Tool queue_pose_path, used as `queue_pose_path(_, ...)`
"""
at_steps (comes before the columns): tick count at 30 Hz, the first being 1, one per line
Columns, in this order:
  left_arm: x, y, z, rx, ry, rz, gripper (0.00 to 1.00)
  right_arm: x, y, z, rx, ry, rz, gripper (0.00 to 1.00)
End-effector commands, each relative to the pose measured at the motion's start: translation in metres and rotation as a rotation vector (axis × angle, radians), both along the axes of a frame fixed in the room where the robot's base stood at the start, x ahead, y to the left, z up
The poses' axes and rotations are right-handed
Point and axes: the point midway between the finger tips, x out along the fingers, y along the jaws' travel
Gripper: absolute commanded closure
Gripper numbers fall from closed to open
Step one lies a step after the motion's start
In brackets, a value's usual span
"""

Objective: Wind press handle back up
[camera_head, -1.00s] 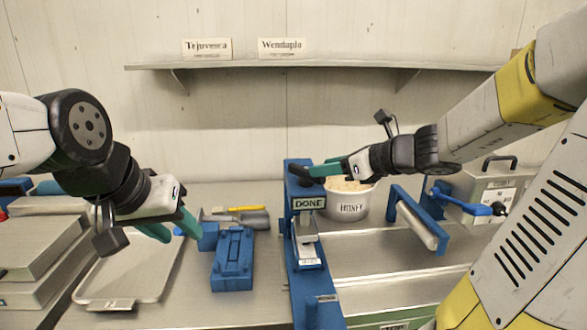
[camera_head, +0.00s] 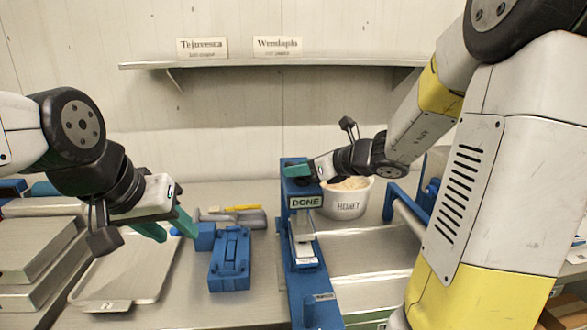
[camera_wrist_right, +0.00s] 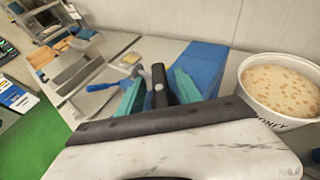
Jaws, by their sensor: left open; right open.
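The blue press (camera_head: 299,245) stands upright at the middle of the bench with a DONE label on its front. My right gripper (camera_head: 300,171) is at the top of the press. In the right wrist view, a black handle (camera_wrist_right: 160,88) lies between the open green fingers of this gripper (camera_wrist_right: 157,92), with the blue press (camera_wrist_right: 203,66) behind it. I cannot tell whether the fingers touch the handle. In the head view the gripper mostly hides the handle. My left gripper (camera_head: 168,227) is open and empty above the metal tray, left of the press.
A white HONEY tub (camera_head: 347,206) stands close right of the press. A blue fixture (camera_head: 231,262) and a scoop with a yellow handle (camera_head: 235,212) lie left of it. A metal tray (camera_head: 120,275) is at the left. My right arm hides much of the right side.

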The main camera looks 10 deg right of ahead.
Motion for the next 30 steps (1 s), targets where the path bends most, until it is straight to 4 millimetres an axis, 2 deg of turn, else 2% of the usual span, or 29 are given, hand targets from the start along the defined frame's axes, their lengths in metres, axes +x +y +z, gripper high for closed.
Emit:
queue_pose_path(2,0.0000,0.0000,0.0000,0.000,0.000,0.000,0.58,0.0000,0.0000,0.0001,0.000,0.000,0.000,0.58)
queue_pose_path(6,0.0000,0.0000,0.0000,0.000,0.000,0.000,0.58,-0.0002,0.0000,0.0002,0.000,0.000,0.000,0.86)
queue_pose_path(8,0.0000,0.0000,0.0000,0.000,0.000,0.000,0.58,-0.0002,0.0000,0.0001,0.000,0.000,0.000,0.97)
queue_pose_path(9,0.0000,0.0000,0.0000,0.000,0.000,0.000,0.58,-0.0003,-0.0001,0.0001,0.000,0.000,0.000,1.00)
queue_pose_path(20,0.0000,0.0000,0.0000,0.000,0.000,0.000,0.58,0.0002,-0.0010,-0.0005,-0.002,0.001,0.032,1.00)
queue_pose_path(30,0.0000,0.0000,0.0000,0.000,0.000,0.000,0.58,0.0001,-0.0015,-0.0017,-0.002,0.003,0.241,1.00)
